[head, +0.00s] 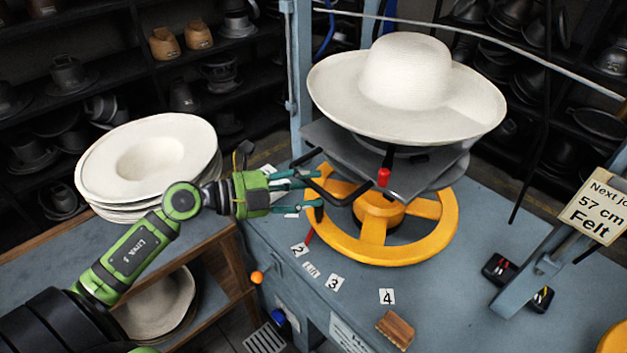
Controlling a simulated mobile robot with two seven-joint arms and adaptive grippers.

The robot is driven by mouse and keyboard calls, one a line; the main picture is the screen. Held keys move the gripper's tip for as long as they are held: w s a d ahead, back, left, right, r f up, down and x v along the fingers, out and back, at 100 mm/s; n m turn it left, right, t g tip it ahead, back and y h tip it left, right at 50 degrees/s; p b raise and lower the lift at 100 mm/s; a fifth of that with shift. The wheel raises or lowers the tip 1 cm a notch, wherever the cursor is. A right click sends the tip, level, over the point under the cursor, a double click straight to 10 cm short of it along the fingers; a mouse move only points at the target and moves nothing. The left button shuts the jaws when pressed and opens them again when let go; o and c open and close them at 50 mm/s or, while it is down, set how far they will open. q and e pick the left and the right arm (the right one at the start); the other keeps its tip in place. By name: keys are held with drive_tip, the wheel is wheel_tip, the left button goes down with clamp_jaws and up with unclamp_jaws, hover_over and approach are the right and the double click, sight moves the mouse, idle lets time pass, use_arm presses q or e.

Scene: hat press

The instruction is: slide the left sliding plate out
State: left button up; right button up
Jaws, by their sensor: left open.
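The left sliding plate (345,147) is a dark grey flat plate under the white hat (405,75). A black bar handle (341,201) sticks out from it toward the left front. My left gripper (312,190) comes in from the left with its teal fingers open at the handle. The fingers overlap the handle's left part in the picture; I cannot tell whether they touch it. A red knob (383,177) stands in front of the plate. The hat hides the plate's rear part. My right gripper is out of view.
A yellow handwheel (384,252) sits below the plate on the blue-grey table. A stack of white hat blanks (150,160) stands at the left. Number cards and a wooden brush (396,329) lie in front. A sign (597,207) hangs at the right.

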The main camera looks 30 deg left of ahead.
use_arm(q)
drive_tip(key=shift+x, duration=0.85)
clamp_jaws()
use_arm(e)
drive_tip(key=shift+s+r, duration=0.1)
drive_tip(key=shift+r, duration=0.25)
use_arm(q)
drive_tip(key=shift+a, duration=0.1)
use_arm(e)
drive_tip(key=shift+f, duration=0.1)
